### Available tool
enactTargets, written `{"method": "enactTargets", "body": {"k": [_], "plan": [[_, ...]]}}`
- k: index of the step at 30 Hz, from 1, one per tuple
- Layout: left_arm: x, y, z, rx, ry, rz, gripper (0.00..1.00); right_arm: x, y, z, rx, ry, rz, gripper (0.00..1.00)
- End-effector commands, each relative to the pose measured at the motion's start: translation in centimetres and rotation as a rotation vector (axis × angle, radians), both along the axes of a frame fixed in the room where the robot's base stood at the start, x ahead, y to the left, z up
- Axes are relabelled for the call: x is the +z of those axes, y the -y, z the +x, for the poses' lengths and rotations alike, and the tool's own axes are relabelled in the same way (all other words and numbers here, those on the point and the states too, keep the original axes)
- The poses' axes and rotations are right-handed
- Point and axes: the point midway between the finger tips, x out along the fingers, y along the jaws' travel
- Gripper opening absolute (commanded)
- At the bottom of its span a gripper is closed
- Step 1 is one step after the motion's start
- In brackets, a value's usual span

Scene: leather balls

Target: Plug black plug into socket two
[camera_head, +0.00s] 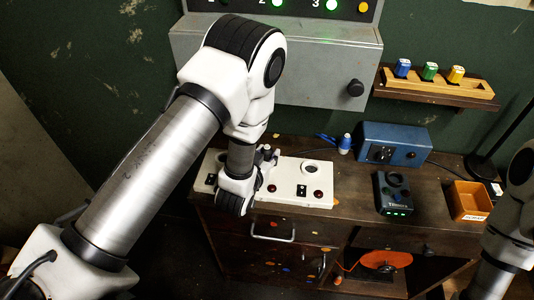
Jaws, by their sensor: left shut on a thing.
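The white socket panel (288,178) lies on the workbench, with round sockets, small switches and red lights along it. One open round socket (310,168) shows at its right part. My left gripper (262,163) is low over the panel's left-middle part, mostly hidden by its own wrist. It is shut on a small dark piece, which looks like the black plug (267,153). Whether the plug is in a socket or just above one cannot be seen. My right arm shows at the right edge; its gripper is out of the picture.
A black device (393,193) with green lights and an orange bin (468,200) are to the right. A wall shelf (436,84) holds blue, green and yellow pieces.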

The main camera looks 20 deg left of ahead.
Motion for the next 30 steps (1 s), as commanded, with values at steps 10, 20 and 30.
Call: {"method": "enactTargets", "body": {"k": [10,20,30], "plan": [[-0.1,0.0,0.0,0.0,0.0,0.0,0.05,-0.1,0.0,0.0,0.0,0.0,0.0,0.4],[-0.6,0.0,0.0,0.0,0.0,0.0,0.05,-0.6,0.0,0.0,0.0,0.0,0.0,0.4],[-1.0,0.0,0.0,0.0,0.0,0.0,0.6,-0.9,0.0,0.0,0.0,0.0,0.0,0.4]]}}
